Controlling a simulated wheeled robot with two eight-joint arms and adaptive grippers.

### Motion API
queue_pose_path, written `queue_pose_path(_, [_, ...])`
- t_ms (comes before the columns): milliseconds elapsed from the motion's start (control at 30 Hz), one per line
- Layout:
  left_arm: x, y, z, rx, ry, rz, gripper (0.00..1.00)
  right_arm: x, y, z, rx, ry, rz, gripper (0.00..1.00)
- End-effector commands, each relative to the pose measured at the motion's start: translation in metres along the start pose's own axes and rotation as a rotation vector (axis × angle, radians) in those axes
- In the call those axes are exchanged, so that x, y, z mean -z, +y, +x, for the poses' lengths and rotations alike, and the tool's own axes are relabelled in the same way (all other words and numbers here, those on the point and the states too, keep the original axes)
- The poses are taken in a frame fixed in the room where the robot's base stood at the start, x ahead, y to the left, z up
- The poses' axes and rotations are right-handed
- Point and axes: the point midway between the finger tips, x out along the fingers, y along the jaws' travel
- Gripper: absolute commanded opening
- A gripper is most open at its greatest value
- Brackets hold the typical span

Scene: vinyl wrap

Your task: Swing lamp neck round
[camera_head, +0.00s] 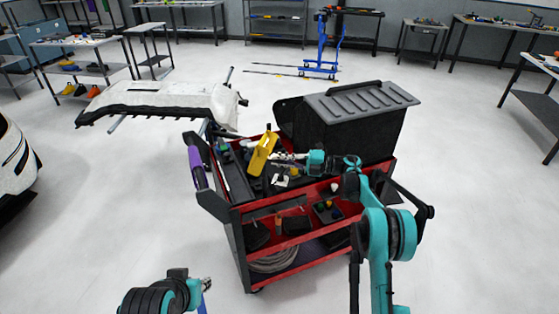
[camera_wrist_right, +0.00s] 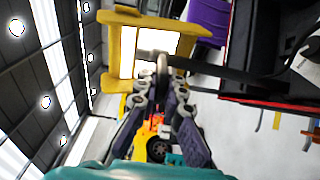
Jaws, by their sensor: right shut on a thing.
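The yellow lamp (camera_head: 262,153) stands at the top of the red and black tool cart, left of its middle. In the right wrist view its yellow frame (camera_wrist_right: 122,50) surrounds a bright panel, and a dark neck (camera_wrist_right: 225,71) runs off to the right. My right gripper (camera_head: 279,156) reaches in from the right. In the wrist view its fingers (camera_wrist_right: 163,75) are closed on the lamp around the inner end of the neck; the exact contact is partly hidden. My left gripper (camera_head: 207,283) is low at the bottom left, away from the cart, too small to judge.
The tool cart (camera_head: 237,216) has a raised black lid (camera_head: 365,102) behind my right arm and a purple roll (camera_head: 195,166) on its left side. A white bumper (camera_head: 165,98) lies on a stand behind left. Floor (camera_head: 120,220) is clear at left.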

Motion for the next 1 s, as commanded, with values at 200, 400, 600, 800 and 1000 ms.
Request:
queue_pose_path(200, [0.000,0.000,0.000,0.000,0.000,0.000,0.30,0.000,0.000,0.000,0.001,0.000,0.000,0.29])
queue_pose_path(400, [0.000,0.000,0.000,0.000,0.000,0.000,0.30,0.000,0.000,0.000,0.000,-0.001,0.000,0.29])
queue_pose_path(600, [0.000,0.000,0.000,0.000,0.000,0.000,0.30,-0.001,0.000,-0.015,0.000,-0.003,0.000,0.29])
queue_pose_path(800, [0.000,0.000,0.000,0.000,0.000,0.000,0.30,-0.001,0.000,-0.057,0.000,-0.004,0.000,0.29])
queue_pose_path(1000, [0.000,0.000,0.000,0.000,0.000,0.000,0.30,-0.001,0.000,-0.097,0.000,-0.003,0.000,0.29])
